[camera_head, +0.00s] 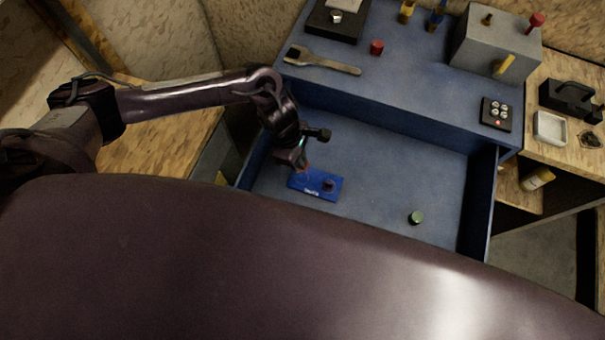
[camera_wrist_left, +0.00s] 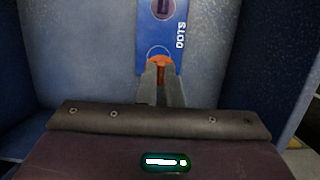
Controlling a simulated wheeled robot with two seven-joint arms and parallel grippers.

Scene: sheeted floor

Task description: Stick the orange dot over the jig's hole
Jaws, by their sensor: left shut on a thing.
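My left gripper (camera_head: 301,167) is low over the open blue drawer, shut on the orange dot (camera_wrist_left: 158,66), its fingertips at the dot's near edge. The dot is over or on the near end of a blue card (camera_head: 316,190) lettered "DOTS"; whether it is clear of the card I cannot tell. The card (camera_wrist_left: 168,37) shows a pale ring outline around the orange dot and a dark purple round spot (camera_wrist_left: 162,8) farther along. I cannot tell for sure which thing is the jig; no hole is clearly visible. My right gripper is not in view.
A green-topped round piece (camera_head: 416,217) lies in the drawer (camera_head: 385,150). On the blue top are a wrench (camera_head: 322,62), a red cylinder (camera_head: 376,47), a black plate with a metal piece (camera_head: 336,18), a grey box (camera_head: 490,47) and a black block with pale discs (camera_head: 497,114).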

